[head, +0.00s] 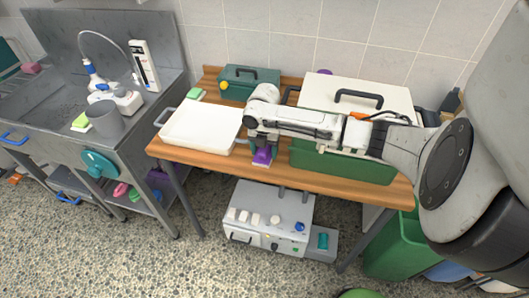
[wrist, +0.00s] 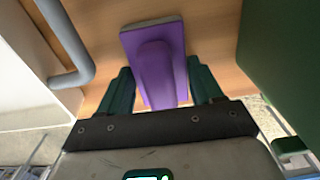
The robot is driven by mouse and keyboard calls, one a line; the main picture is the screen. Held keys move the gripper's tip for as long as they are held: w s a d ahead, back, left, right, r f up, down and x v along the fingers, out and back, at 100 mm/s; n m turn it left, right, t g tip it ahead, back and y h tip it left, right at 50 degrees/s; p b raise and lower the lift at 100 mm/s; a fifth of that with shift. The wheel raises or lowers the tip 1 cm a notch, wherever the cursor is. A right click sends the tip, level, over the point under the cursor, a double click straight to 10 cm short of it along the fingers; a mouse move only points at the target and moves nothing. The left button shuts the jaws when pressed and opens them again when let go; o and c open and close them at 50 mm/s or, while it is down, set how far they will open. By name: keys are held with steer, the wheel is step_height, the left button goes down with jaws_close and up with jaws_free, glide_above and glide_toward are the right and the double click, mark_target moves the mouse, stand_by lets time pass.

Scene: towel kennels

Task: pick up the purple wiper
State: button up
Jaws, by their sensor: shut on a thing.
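The purple wiper (wrist: 160,70) lies between the two dark green fingers of my gripper (wrist: 160,92) in the wrist view. It has a purple body and a thin pale edge at its far end. In the head view the purple wiper (head: 262,156) shows at the front edge of the wooden table (head: 300,175), under my gripper (head: 262,142). My gripper is shut on it. I cannot tell whether the wiper still touches the table top.
A white tray (head: 200,128) with a grey handle stands left of my gripper. A green box with a white lid (head: 345,160) stands close on the right. A small green case (head: 250,82) is behind. A grey control box (head: 268,222) is below the table.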

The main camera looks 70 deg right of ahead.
steer(key=shift+w+r+b, duration=0.25)
steer(key=shift+r+b, duration=0.1)
steer(key=shift+b, duration=0.2)
steer(key=r, duration=0.2)
steer(key=r+b, duration=0.1)
steer(key=r, duration=0.3)
steer(key=shift+w+a+r, duration=0.1)
steer(key=shift+w, duration=0.25)
steer(key=w+a+b, duration=0.1)
steer(key=w+b, duration=0.5)
steer(key=w, duration=1.2)
steer(key=shift+w+a, duration=0.2)
steer(key=shift+w, duration=0.2)
